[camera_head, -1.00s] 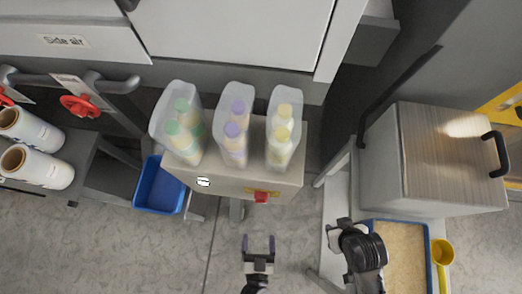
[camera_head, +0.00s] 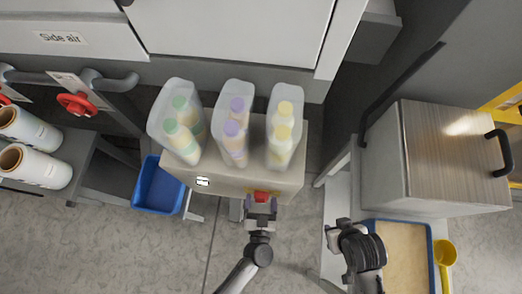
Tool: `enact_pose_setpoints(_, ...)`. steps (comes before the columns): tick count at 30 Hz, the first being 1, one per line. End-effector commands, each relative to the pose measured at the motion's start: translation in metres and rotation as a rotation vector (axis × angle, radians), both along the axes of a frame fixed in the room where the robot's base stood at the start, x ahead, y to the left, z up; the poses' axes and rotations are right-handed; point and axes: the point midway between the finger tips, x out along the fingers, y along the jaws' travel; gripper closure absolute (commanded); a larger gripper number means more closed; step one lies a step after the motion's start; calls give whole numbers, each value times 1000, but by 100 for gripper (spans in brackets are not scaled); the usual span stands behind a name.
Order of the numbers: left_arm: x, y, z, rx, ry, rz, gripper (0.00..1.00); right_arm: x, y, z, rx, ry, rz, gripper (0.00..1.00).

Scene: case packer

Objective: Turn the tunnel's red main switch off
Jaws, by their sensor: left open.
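A small red switch (camera_head: 261,195) sits on the front face of the beige box (camera_head: 230,183). In the earlier frame it shows on a yellow plate, which my gripper now mostly covers. My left gripper (camera_head: 260,206) is open right at the switch, with one finger to each side of it. I cannot tell whether the fingers touch it. Which way the switch is turned is too small to tell. My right gripper (camera_head: 345,229) hangs at the right beside the tray of granules, and its fingers do not show clearly.
Several clear pouches of bottles (camera_head: 233,120) stand on the box. A blue bin (camera_head: 160,187) is below left. A red round knob (camera_head: 76,105) and white rolls (camera_head: 35,165) are at the left. A blue-rimmed tray (camera_head: 431,262) and yellow scoop (camera_head: 444,254) are at the right.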

Motion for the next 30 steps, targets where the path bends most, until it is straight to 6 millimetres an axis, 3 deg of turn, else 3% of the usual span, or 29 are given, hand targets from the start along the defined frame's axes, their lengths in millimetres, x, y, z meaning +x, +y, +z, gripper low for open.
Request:
enact_pose_setpoints(7,0,0,0,0,0,0,21,0,-1,0,-3,0,2,57)
enact_pose_setpoints(22,0,0,0,0,0,0,69,0,-3,0,-11,-1,7,57)
enact_pose_setpoints(30,0,0,1,-32,4,0,70,0,-2,2,-5,-1,4,57)
